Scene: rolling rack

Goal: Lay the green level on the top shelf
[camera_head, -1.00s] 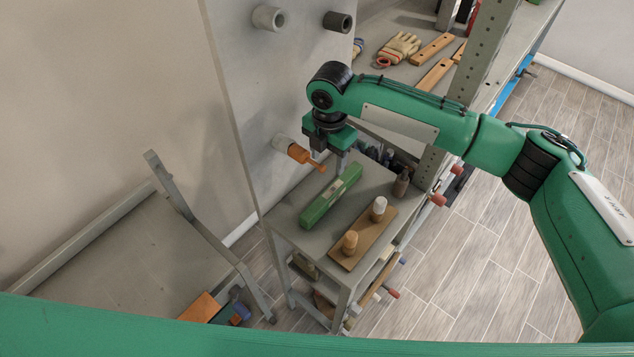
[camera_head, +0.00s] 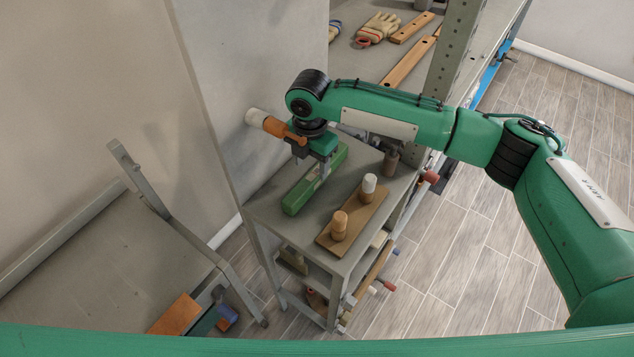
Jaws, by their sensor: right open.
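The green level (camera_head: 301,196) lies flat on the grey top shelf (camera_head: 270,204) of the rolling rack, along the side nearer the upright panel. My right gripper (camera_head: 314,170) is open, pointing down over the middle to far part of the level. One finger shows in front of the level. The other finger is largely hidden, so I cannot tell whether either touches it. My left gripper is out of view.
A wooden board (camera_head: 340,241) with two bottle-like pegs lies beside the level. A dark bottle (camera_head: 390,162) stands behind. An orange-handled tool (camera_head: 277,128) sticks out from the panel close to my right gripper. A bench (camera_head: 400,66) stands beyond.

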